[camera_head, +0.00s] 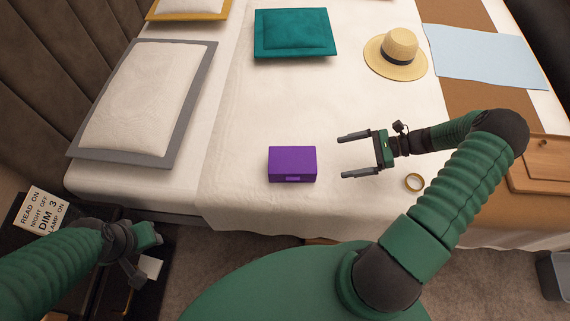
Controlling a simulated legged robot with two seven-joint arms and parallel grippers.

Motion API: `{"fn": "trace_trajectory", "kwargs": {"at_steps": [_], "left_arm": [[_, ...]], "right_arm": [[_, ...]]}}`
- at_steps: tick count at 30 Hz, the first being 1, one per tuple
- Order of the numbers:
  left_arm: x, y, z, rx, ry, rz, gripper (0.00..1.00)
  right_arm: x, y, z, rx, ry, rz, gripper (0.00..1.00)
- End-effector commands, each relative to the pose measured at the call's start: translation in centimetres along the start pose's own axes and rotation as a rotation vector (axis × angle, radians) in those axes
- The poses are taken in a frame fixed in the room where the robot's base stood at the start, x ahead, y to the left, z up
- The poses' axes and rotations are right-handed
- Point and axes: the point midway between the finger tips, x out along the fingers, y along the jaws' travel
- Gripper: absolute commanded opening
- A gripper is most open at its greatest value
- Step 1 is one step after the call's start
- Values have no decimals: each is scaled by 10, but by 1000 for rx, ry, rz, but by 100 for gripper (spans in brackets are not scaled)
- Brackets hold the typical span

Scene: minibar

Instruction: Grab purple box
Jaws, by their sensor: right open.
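A purple box (292,164) lies on the white bedspread near the front edge of the bed, in the middle of the head view. My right gripper (348,156) is to the right of the box, with its fingers pointing left toward it. Its two fingers are spread apart and nothing is between them. A short gap shows between the fingertips and the box. My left gripper (147,252) is at the lower left, over a dark nightstand and away from the bed top. Its jaws are not clear.
A straw hat (396,54), a teal cushion (294,33) and a light blue cloth (487,57) lie farther back. A wooden board (540,160) is at the right. Bedspread around the box is clear.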

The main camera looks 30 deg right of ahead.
Motion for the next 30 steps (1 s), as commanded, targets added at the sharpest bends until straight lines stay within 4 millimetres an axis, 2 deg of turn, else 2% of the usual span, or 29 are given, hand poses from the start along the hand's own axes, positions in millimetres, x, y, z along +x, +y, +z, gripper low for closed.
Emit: {"fn": "trace_trajectory", "kwargs": {"at_steps": [3, 9, 14, 21, 24, 30], "left_arm": [[6, 0, 2, 0, 0, 0, 36], [13, 0, 3, 0, 0, 0, 36], [16, 0, 4, 0, 0, 0, 36], [29, 0, 7, 0, 0, 0, 36], [30, 0, 7, 0, 0, 0, 36], [29, 0, 7, 0, 0, 0, 36]], "right_arm": [[33, 0, -3, 2, -3, 6, 100], [79, -1, -4, 1, -4, 6, 100], [97, -1, -4, 0, 0, 5, 100], [139, -3, -3, 0, 0, 6, 100], [146, -3, -2, 1, 0, 5, 100], [145, -3, -1, 0, 0, 4, 99]]}}
